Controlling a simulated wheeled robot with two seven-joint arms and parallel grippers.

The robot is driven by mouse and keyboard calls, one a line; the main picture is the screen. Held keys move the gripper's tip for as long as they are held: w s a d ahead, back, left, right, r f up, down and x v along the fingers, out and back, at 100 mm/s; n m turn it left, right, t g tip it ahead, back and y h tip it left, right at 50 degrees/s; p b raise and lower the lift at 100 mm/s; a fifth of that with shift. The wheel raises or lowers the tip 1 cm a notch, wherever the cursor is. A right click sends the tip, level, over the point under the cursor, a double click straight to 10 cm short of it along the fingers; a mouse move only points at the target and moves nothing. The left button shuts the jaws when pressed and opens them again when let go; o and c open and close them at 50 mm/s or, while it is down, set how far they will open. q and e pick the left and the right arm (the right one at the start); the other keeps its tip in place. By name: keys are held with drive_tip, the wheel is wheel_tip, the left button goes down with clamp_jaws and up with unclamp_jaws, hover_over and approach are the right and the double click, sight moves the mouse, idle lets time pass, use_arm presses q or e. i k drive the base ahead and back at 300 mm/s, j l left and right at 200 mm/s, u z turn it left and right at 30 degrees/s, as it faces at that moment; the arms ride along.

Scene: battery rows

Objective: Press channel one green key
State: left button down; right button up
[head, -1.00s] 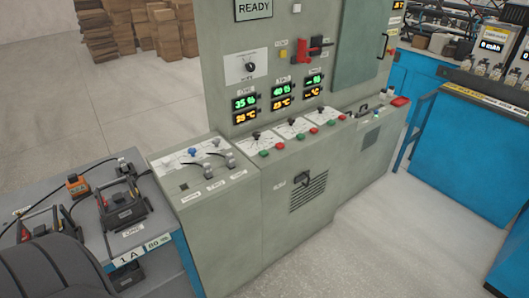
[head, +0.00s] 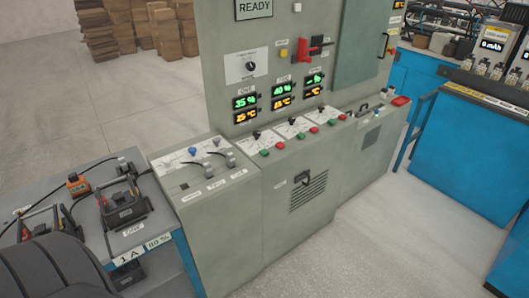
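The grey charging cabinet (head: 228,70) stands in the middle of the head view. Its sloping ledge carries three channel panels, each with a black knob, a green key and a red key. The leftmost green key (head: 264,152), under the first display column, is the channel one green key. The red key (head: 280,145) sits just right of it. The channel one display (head: 245,102) reads 35 % in green, with an orange temperature below. Channel two's display (head: 282,90) reads 40 %. Channel three's display (head: 314,80) shows dashes. Neither of my grippers is in view.
A lower grey console (head: 212,222) with a blue knob and levers adjoins the cabinet's left. A bench (head: 92,235) with clamped batteries is at lower left. A blue counter (head: 462,150) stands right. Open floor (head: 375,240) lies before the cabinet.

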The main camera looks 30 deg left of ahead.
sight(263, 152)
drive_tip(key=i+l, duration=0.1)
drive_tip(key=i, duration=1.35)
drive_tip(key=u, duration=1.65)
